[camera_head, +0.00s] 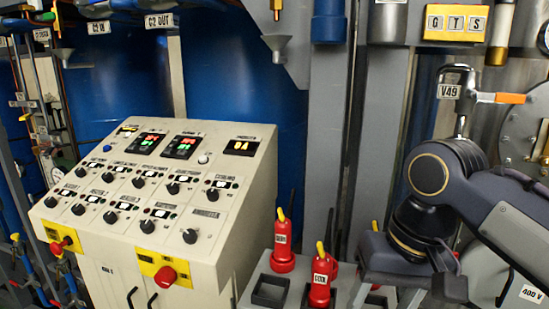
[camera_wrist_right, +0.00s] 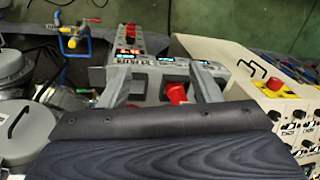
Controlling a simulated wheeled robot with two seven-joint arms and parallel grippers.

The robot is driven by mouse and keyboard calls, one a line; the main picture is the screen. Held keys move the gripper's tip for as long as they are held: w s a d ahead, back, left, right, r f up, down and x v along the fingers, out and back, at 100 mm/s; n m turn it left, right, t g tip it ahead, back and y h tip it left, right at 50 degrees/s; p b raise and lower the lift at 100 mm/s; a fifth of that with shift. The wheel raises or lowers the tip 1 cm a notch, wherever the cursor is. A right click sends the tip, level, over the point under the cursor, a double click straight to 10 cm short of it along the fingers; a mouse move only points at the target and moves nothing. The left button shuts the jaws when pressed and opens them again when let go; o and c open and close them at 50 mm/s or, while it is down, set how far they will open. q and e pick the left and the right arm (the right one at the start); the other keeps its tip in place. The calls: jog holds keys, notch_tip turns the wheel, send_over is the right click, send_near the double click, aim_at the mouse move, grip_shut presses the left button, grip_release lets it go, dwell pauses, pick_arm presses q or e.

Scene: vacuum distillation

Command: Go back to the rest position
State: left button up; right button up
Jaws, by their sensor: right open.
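My right arm comes in from the right in the head view, and its dark gripper (camera_head: 385,293) points down at the lower right, beside a grey rack. In the right wrist view its two grey fingers (camera_wrist_right: 162,80) are spread apart with nothing clamped between them. A red object (camera_wrist_right: 177,93) shows beyond the gap between the fingers; it looks apart from them. My left gripper is not in view.
A cream control console (camera_head: 150,190) stands at the left. Two labelled red handheld devices, one (camera_head: 283,258) behind another (camera_head: 320,282), stand in the grey rack (camera_head: 256,300). A valve with an orange handle (camera_head: 510,98) is above my arm. Green floor (camera_wrist_right: 225,20) shows beyond the equipment.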

jog(key=s+d+f+t+y, duration=0.1)
jog(key=s+f, duration=0.3)
jog(key=f, duration=0.5)
jog(key=s+d+f+m+t, duration=0.1)
jog(key=s+d+f+t, duration=0.3)
jog(key=f, duration=0.6)
jog(key=shift+s+d+y+b, duration=0.35)
jog(key=shift+s+y, duration=0.05)
jog(key=shift+s, duration=0.15)
